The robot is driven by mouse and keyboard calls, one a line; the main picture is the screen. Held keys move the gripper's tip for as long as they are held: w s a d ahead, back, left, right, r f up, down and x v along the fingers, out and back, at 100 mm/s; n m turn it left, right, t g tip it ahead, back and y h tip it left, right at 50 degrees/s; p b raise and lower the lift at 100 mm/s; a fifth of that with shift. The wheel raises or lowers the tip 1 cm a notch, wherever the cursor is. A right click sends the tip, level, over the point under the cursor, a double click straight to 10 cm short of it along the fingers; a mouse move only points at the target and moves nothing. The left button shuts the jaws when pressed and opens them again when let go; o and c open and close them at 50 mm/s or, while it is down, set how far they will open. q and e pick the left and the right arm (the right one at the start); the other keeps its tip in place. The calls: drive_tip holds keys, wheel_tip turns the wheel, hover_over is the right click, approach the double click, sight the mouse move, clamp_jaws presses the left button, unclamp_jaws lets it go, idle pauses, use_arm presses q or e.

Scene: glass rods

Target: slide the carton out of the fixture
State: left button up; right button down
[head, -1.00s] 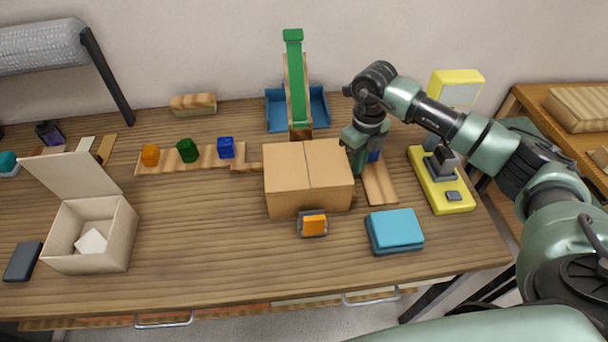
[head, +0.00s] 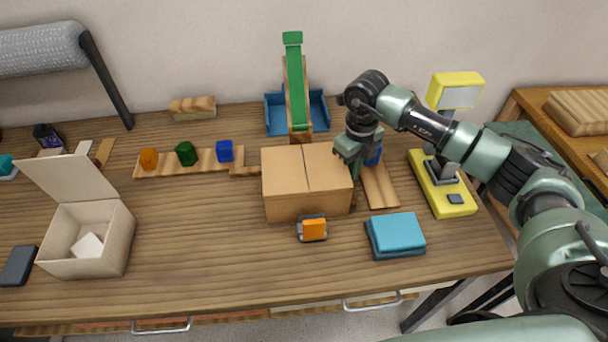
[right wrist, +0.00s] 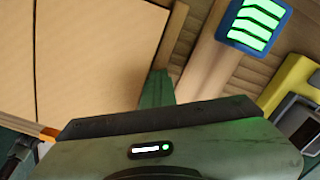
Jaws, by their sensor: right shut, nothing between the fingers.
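The brown cardboard carton (head: 308,207) sits closed at the middle of the table. Its top and seam also fill the upper left of the right wrist view (right wrist: 85,60). My right gripper (head: 353,168) is shut and empty at the carton's right side, close to its far right edge. In the right wrist view a green finger (right wrist: 156,88) points at the carton's edge. I cannot tell whether it touches. No fixture shows clearly around the carton; its underside and far side are hidden. My left gripper is not in view.
A wooden board (head: 382,192) with a blue block (head: 374,156) lies right of the carton. An orange-fronted device (head: 313,230) stands just in front.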

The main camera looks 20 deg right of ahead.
sight(318, 166)
drive_tip(key=shift+w+a, duration=0.25)
drive_tip(key=shift+a, duration=0.8)
drive_tip(key=shift+w+a, duration=0.3)
drive_tip(key=shift+a, duration=0.75)
drive_tip(key=shift+w+a, duration=0.25)
drive_tip(key=shift+a, duration=0.8)
drive_tip(key=shift+w+a+b, duration=0.2)
drive_tip(key=shift+a+b, duration=0.05)
drive_tip(key=shift+a, duration=0.75)
drive_tip(key=shift+w+a+b, duration=0.2)
drive_tip(key=shift+w+a, duration=0.05)
drive_tip(key=shift+a, duration=0.7)
drive_tip(key=shift+w+a+b, duration=0.2)
drive_tip(key=shift+a+b, duration=0.05)
drive_tip(key=shift+a, duration=0.75)
drive_tip(key=shift+s+d+r, duration=0.1)
drive_tip(key=shift+s+d, duration=0.1)
drive_tip(key=shift+d, duration=0.7)
drive_tip(key=shift+s+d, duration=0.2)
drive_tip(key=shift+d, duration=0.7)
drive_tip(key=shift+r+p, duration=3.35)
drive_tip(key=shift+r, duration=2.65)
drive_tip(key=shift+f, duration=0.1)
